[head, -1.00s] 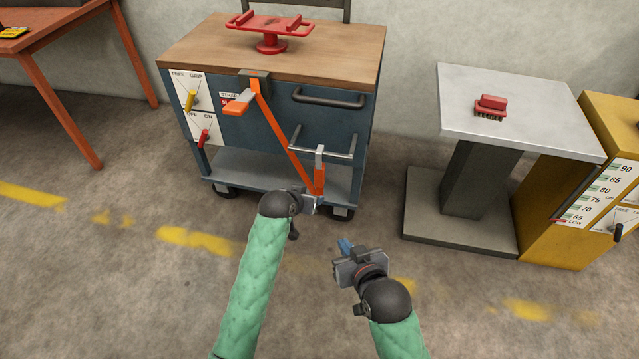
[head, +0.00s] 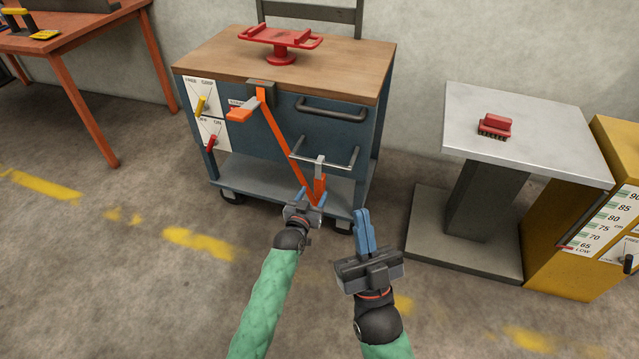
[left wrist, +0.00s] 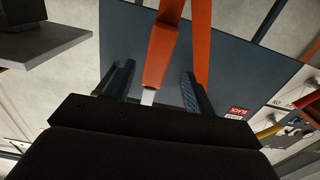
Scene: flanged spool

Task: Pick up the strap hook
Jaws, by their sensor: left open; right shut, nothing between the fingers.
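The strap hook (head: 319,165) is a small grey piece at the end of an orange strap (head: 284,137). In the head view it overlaps the lower bar handle of the blue cart; I cannot tell if it is hooked on. The strap slants down from the cart's top edge to a low bend, then rises to the hook. My left gripper (head: 308,197) is open at the low bend, below the hook. In the left wrist view, an orange strap end with a grey tip (left wrist: 148,97) shows between the open fingers (left wrist: 154,88). My right gripper (head: 364,230) is shut and empty, to the right.
The blue cart (head: 250,150) has a wooden top with a red stand (head: 280,42), an upper handle (head: 331,108) and two levers on its left side. A grey pedestal table (head: 560,140) with a red brush (head: 495,126) stands right. An orange table (head: 85,35) stands left.

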